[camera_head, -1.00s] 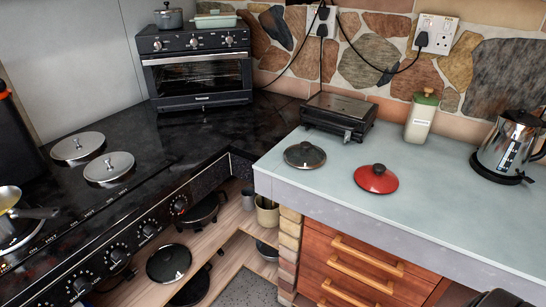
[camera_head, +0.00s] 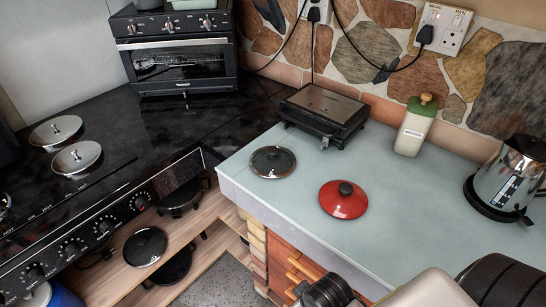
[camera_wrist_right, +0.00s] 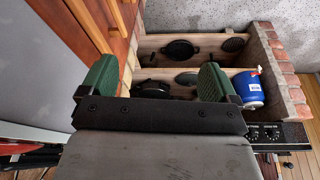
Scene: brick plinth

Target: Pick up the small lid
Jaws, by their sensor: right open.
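Two lids lie on the pale counter (camera_head: 400,225). One is dark glass with a silver rim (camera_head: 272,161); the other is red with a black knob (camera_head: 343,199), nearer to me. I cannot tell for sure which one is the small lid. My right arm comes in at the bottom right of the head view, below the lids, with its fingertips out of that picture. In the right wrist view my right gripper (camera_wrist_right: 157,82) is open with green finger pads wide apart and nothing between them. My left gripper is not in view.
A black grill (camera_head: 324,110), a green-topped bottle (camera_head: 414,128) and a kettle (camera_head: 508,180) stand around the lids. Two silver lids (camera_head: 76,158) lie on the stove. The wrist view faces low shelves with pans (camera_wrist_right: 181,49) and a blue can (camera_wrist_right: 249,88). Counter around the red lid is clear.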

